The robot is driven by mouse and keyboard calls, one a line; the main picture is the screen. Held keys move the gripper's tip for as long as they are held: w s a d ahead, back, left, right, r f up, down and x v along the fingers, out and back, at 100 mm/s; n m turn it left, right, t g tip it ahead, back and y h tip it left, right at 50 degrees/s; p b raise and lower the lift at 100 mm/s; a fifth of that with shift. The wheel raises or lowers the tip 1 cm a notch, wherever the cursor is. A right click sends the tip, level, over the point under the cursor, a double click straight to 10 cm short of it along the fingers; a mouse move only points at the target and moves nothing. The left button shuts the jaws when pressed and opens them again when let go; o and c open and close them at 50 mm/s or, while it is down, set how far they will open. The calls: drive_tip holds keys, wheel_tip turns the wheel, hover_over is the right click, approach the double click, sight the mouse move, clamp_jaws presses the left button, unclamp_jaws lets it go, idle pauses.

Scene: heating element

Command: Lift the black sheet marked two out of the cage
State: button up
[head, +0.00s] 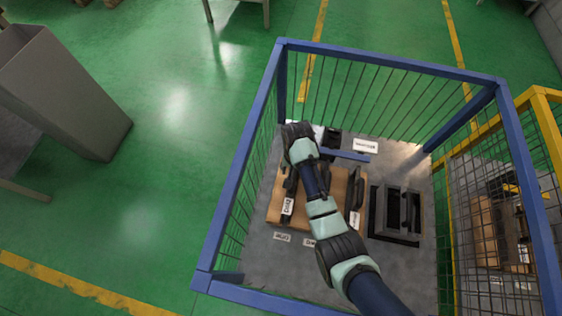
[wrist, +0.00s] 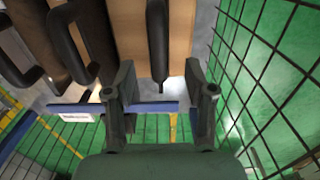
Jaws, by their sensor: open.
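In the head view a wooden block (head: 325,218) lies on the floor of the blue-framed cage (head: 390,60). Dark sheets with black handles stand on it. The one at its left carries a white label (head: 287,206) that I cannot read surely; which sheet is marked two is unclear. In the wrist view my gripper (wrist: 160,78) is open and empty. A black handle (wrist: 157,40) lies ahead between the lines of its two fingers, with no contact visible. Two more black handles (wrist: 68,45) show to the left.
A black frame (head: 396,212) stands right of the block. A blue bar (head: 345,155) with a white label (head: 365,145) lies behind it. Mesh walls (wrist: 270,80) stand close to my gripper's right. A yellow cage (head: 500,210) adjoins at right; green floor is open at left.

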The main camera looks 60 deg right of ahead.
sight(294, 176)
drive_tip(key=f+b, duration=0.1)
drive_tip(key=f, duration=0.1)
drive_tip(key=f+b, duration=0.2)
drive_tip(key=f, duration=0.1)
drive_tip(key=f+b, duration=0.2)
drive_tip(key=shift+s+d+f, duration=0.2)
drive_tip(key=shift+d+f, duration=0.05)
drive_tip(key=shift+r, duration=0.15)
drive_tip(key=shift+c, duration=0.5)
clamp_jaws()
drive_tip(key=shift+w, duration=0.1)
